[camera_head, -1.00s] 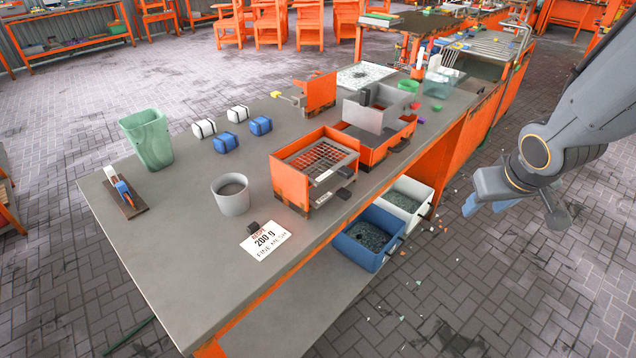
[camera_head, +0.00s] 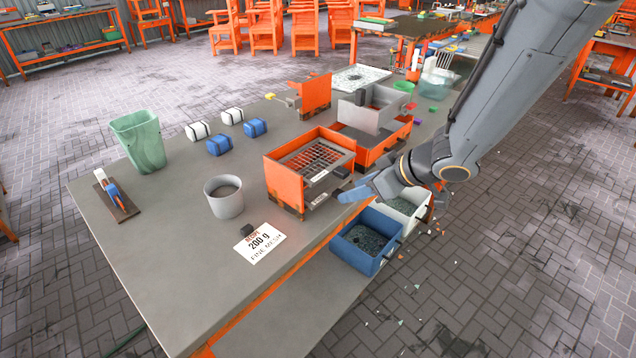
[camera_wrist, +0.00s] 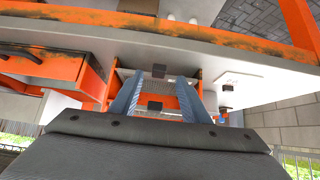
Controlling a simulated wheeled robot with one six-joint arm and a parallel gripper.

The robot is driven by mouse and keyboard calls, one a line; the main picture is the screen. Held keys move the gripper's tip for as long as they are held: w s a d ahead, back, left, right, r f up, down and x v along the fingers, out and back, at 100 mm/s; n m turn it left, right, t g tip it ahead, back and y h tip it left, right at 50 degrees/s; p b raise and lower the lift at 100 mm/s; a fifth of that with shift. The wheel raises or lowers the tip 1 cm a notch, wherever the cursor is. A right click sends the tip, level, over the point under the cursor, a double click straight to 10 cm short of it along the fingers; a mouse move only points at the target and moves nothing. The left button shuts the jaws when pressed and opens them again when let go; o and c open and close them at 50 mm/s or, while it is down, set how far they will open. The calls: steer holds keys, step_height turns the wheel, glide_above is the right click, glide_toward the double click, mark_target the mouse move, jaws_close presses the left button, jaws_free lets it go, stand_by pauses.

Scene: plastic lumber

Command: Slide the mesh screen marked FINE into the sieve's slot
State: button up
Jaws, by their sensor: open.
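An orange open-topped frame (camera_head: 285,185) on the bench holds a wire mesh screen (camera_head: 318,157). Two pale labels and dark handles show on its right side; I cannot read the labels. Beside it stands a second orange box (camera_head: 372,153) with a grey hopper (camera_head: 362,116) on top; I cannot tell for certain which unit is the sieve. My gripper (camera_head: 348,195) is open and empty, just right of the frame's handles. In the wrist view, the open fingers (camera_wrist: 158,82) point at the frame, with one dark handle (camera_wrist: 158,70) between the tips and another (camera_wrist: 155,105) in the gap.
A card reading 200 g FINE MESH (camera_head: 260,243) and a grey cup (camera_head: 224,196) are on the bench. A green bin (camera_head: 140,140) and several white and blue blocks stand farther left. Blue (camera_head: 362,262) and white (camera_head: 408,222) bins sit below the bench's right edge.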

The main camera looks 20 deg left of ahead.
steer(key=shift+x, duration=1.9)
steer(key=shift+w+r, duration=0.15)
steer(key=shift+r, duration=0.05)
jaws_close()
steer(key=shift+a+r, duration=0.1)
steer(key=shift+r, duration=0.05)
